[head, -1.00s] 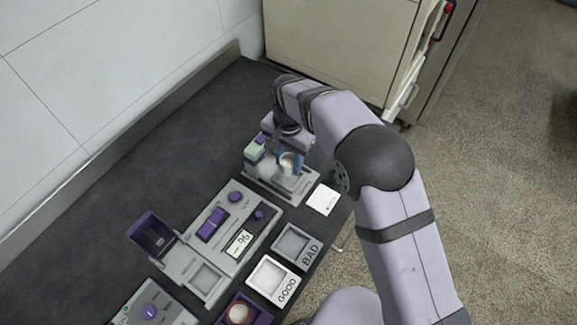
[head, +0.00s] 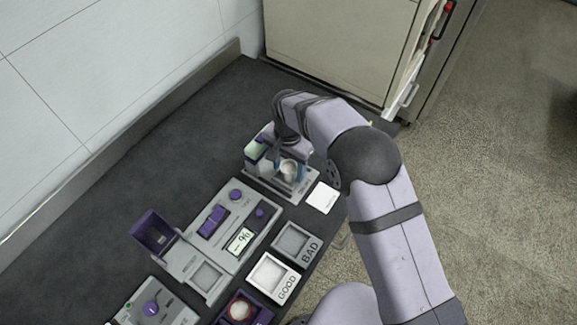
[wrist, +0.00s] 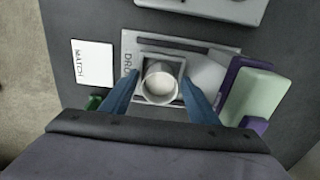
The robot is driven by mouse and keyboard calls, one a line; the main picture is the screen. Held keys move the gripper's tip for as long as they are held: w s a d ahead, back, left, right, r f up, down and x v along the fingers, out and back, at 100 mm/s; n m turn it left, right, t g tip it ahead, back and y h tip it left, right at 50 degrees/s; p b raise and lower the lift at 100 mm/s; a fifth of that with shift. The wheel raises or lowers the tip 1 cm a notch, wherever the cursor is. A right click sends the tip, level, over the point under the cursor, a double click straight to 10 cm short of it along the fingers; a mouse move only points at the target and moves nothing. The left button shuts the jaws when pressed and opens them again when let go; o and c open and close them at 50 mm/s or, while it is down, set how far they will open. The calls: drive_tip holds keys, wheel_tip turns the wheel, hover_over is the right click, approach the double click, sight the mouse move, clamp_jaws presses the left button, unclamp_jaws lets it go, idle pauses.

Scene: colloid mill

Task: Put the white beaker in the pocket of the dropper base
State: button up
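The white beaker (wrist: 160,83) shows from above in the wrist view, inside the square pocket frame of the dropper base (wrist: 205,44). It looks upright; how deep it sits is hard to tell. In the head view the beaker (head: 289,168) is at the front of the dropper base (head: 262,183). My gripper (wrist: 159,76) has its blue fingers on either side of the beaker, with visible gaps to it, so it is open. My gripper also shows in the head view (head: 288,166), low over the base.
The dropper's green and purple body (wrist: 258,97) stands close to one finger. A white MATCH card (wrist: 92,63) lies beside the base. A grey meter (head: 222,240), GOOD (head: 273,279) and BAD (head: 297,245) trays and a purple holder (head: 243,309) are nearer.

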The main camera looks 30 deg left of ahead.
drive_tip(key=shift+r, duration=0.15)
wheel_tip(320, 180, up, 12)
drive_tip(key=b, duration=0.3)
idle(0.5)
drive_tip(key=shift+r, duration=0.1)
drive_tip(key=w+d, duration=0.3)
drive_tip(key=d, duration=0.9)
drive_tip(key=w+d, duration=0.2)
drive_tip(key=d, duration=0.9)
drive_tip(key=s+d+f, duration=0.2)
drive_tip(key=s+d, duration=0.4)
drive_tip(key=d, duration=0.4)
drive_tip(key=s+d+f, duration=0.2)
drive_tip(key=s+d, duration=0.5)
drive_tip(key=d, duration=0.3)
drive_tip(key=shift+s+d, duration=0.25)
drive_tip(key=shift+d, duration=0.05)
